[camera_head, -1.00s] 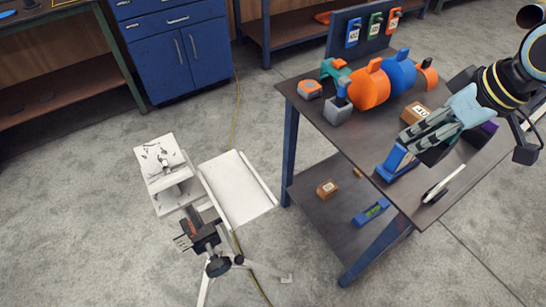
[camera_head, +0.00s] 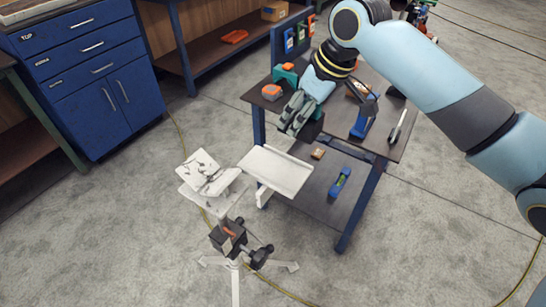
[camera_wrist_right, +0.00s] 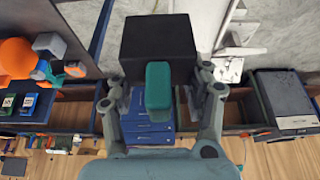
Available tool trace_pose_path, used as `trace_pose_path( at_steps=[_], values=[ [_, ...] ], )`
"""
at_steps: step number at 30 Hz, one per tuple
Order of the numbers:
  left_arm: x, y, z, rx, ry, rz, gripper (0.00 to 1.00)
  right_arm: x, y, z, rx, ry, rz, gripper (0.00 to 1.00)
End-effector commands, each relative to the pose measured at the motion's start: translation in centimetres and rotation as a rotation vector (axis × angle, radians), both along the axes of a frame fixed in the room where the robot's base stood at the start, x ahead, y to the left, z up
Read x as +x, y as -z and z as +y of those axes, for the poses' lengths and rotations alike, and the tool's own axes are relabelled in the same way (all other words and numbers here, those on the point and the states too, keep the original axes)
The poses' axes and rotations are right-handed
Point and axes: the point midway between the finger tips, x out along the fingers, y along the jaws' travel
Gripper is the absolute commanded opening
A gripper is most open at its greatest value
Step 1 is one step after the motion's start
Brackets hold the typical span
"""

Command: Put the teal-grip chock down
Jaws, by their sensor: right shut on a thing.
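The teal-grip chock is a dark block (camera_wrist_right: 155,40) with a teal handle (camera_wrist_right: 158,85) in the right wrist view. My right gripper (camera_wrist_right: 160,92) is shut on it, one finger on each side. In the head view my right gripper (camera_head: 298,115) is over the front left edge of the workbench (camera_head: 345,95), and the dark chock (camera_head: 312,127) shows partly behind its fingers. Whether the chock touches anything below cannot be told. My left gripper is not in view.
A white stand with a flat tray (camera_head: 275,170) and a smaller tilted plate (camera_head: 205,175) is in front of the bench. A blue tool (camera_head: 363,120) and a white-handled tool (camera_head: 398,125) lie on the bench. A level (camera_head: 340,182) is on its lower shelf.

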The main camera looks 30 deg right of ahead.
Motion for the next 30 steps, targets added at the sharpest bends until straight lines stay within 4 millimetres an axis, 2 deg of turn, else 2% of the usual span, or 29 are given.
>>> trace_pose_path(
  at_steps=[1,3,9,13,20,30],
  values=[
    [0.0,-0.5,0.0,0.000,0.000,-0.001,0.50,-0.4,0.6,1.6,0.010,0.000,0.003,0.11],
    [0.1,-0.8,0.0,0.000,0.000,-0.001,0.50,-0.7,1.5,3.1,0.009,0.001,0.002,0.11],
    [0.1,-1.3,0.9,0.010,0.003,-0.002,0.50,-1.2,3.3,5.6,0.002,0.001,0.000,0.11],
    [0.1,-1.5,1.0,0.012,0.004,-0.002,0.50,-1.3,4.2,5.9,-0.001,0.001,0.003,0.11],
    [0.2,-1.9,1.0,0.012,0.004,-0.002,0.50,-1.3,7.4,5.9,-0.001,0.000,0.001,0.11],
    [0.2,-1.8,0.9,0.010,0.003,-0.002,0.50,-1.3,7.8,5.9,-0.002,-0.001,0.000,0.11]
  ],
)
